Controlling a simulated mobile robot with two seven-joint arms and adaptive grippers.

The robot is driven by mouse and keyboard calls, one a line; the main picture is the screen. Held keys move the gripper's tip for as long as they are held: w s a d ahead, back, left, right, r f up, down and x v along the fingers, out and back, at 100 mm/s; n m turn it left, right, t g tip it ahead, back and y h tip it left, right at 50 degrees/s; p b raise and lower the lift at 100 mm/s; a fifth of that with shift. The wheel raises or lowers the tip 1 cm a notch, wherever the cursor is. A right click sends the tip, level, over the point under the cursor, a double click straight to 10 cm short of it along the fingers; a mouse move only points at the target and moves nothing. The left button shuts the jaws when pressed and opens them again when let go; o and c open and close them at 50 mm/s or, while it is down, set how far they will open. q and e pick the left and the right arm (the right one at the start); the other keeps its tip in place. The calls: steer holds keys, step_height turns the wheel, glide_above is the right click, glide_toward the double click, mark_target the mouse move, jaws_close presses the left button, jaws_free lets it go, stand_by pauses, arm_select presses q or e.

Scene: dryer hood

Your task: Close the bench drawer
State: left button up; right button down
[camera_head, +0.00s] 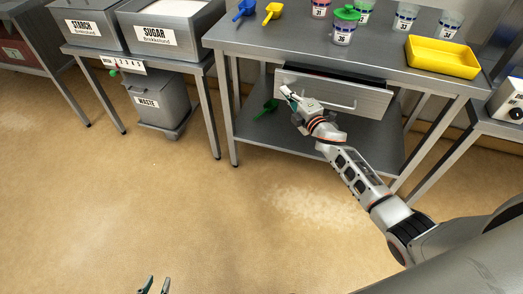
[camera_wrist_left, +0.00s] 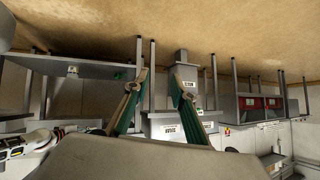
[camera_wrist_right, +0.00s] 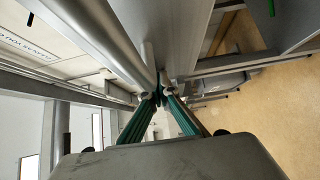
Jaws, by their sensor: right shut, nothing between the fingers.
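The bench drawer (camera_head: 360,97) sticks out from under the steel bench (camera_head: 235,42), and a dark strip of its inside shows above the front panel. Its bar handle (camera_head: 335,104) runs across the front. My right gripper (camera_head: 287,92) is at the left part of the drawer front, left of the handle's middle; contact cannot be made out. In the right wrist view its fingertips (camera_wrist_right: 161,96) are together and empty, close to grey metal surfaces. My left gripper (camera_head: 153,287) is low at the bottom edge, far from the drawer. In the left wrist view its fingers (camera_wrist_left: 159,78) are apart and empty.
On the bench top are a yellow tray (camera_head: 442,57), several cups, a green-lidded cup (camera_head: 343,27), a blue scoop (camera_head: 244,9) and a yellow scoop (camera_head: 272,12). A green scoop (camera_head: 266,108) lies on the lower shelf. A waste bin (camera_head: 160,98) stands left. The floor in front is clear.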

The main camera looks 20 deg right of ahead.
steer(key=w+d, duration=0.1)
steer(key=w+d+b, duration=0.1)
steer(key=w, duration=0.1)
steer(key=w+d+b, duration=0.1)
steer(key=w, duration=0.1)
steer(key=shift+d+f, duration=0.25)
steer(key=shift+f, duration=0.1)
steer(key=shift+w+d+r, duration=0.2)
steer(key=shift+w+d, duration=0.15)
steer(key=shift+w, duration=0.2)
steer(key=shift+d+r, duration=0.1)
steer(key=shift+r, duration=0.05)
arm_select(q)
steer(key=shift+w+d+r, duration=0.2)
steer(key=shift+w+d, duration=0.2)
steer(key=shift+w, duration=0.15)
arm_select(e)
steer(key=shift+w+r, duration=0.1)
steer(key=shift+r, duration=0.1)
